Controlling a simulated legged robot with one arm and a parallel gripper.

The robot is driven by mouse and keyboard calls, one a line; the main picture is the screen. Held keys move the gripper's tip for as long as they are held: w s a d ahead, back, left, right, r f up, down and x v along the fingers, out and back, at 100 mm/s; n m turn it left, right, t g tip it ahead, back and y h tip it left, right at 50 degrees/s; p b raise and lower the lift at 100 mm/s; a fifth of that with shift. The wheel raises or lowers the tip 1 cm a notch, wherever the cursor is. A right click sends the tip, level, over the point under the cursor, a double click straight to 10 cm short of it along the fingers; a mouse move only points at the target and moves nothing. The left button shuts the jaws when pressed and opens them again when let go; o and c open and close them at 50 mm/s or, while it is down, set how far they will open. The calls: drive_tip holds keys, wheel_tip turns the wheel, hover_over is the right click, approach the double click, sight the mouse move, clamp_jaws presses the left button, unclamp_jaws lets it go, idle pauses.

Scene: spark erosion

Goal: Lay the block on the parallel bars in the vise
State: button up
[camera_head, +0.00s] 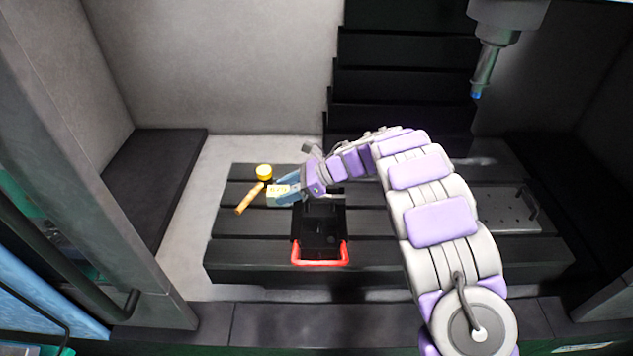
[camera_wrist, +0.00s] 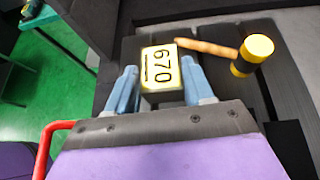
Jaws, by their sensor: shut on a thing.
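The block (camera_head: 278,190) is small and pale yellow, with dark marks. In the wrist view the block (camera_wrist: 161,68) shows the number 670 on its face. My gripper (camera_head: 284,190) is shut on it; its blue fingers (camera_wrist: 161,76) lie on either side. The block is held to the left of the dark vise (camera_head: 311,246), near its back end, apart from it as far as I can tell. The vise has a red handle (camera_head: 320,262) at its front, which also shows in the wrist view (camera_wrist: 47,145). My arm partly covers the vise, and I cannot make out the parallel bars.
A mallet with a yellow head (camera_head: 264,171) and wooden handle (camera_head: 249,199) lies on the slotted dark table (camera_head: 240,252), left of the vise. A perforated plate (camera_head: 503,209) is at the right. A tool spindle (camera_head: 486,70) hangs at the upper right.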

drive_tip(key=w+d, duration=0.8)
drive_tip(key=w, duration=0.1)
drive_tip(key=shift+f, duration=0.45)
drive_tip(key=f, duration=0.2)
drive_tip(key=d+f, duration=0.1)
drive_tip(key=shift+w+f+b, duration=0.1)
drive_tip(key=shift+f+b, duration=0.3)
drive_tip(key=shift+r, duration=0.1)
drive_tip(key=shift+a, duration=0.15)
drive_tip(key=o, duration=1.4)
drive_tip(key=shift+a, duration=0.1)
drive_tip(key=shift+c, duration=0.2)
